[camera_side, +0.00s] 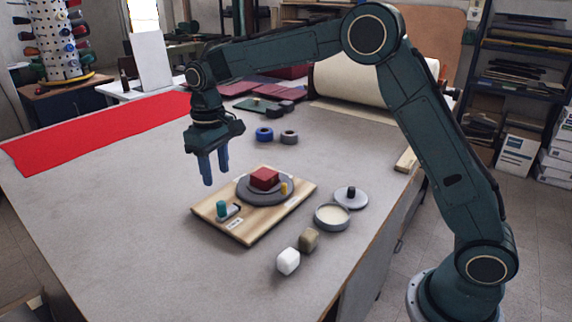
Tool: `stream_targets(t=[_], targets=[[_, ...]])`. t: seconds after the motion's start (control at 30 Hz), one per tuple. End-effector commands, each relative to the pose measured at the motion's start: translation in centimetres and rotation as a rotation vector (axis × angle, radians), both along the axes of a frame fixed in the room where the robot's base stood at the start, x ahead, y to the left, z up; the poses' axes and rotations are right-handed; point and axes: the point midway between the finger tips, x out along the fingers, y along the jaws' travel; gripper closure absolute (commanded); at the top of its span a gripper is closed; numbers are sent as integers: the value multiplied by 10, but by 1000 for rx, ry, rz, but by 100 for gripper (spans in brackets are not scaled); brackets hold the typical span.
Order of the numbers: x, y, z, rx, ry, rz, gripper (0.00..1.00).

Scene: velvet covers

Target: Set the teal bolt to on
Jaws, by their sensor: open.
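The teal bolt (221,208) stands upright as a small knob at the front left of a wooden board (247,234). It sits at the left end of a small grey slotted plate with a white label (234,223) in front; the label's text is too small to read. A grey round turntable (250,195) carrying a dark red block (264,178) and a small yellow peg (284,188) is behind it on the same board. My gripper (213,184) is open and empty, fingers pointing down, in the air above and behind the bolt, apart from it.
To the right are a round cream-filled dish (332,217) and a grey disc with a black knob (350,198). A white block (288,262) and an olive block (308,240) are in front. Blue (265,134) and grey (289,137) rings lie behind. The table's left is clear before red cloth (90,130).

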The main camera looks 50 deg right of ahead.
Motion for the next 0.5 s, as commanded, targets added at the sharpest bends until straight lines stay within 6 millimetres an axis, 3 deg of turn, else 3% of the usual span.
stream_targets(t=[0.5], targets=[[-1,0,-77,0,2,0,57]])
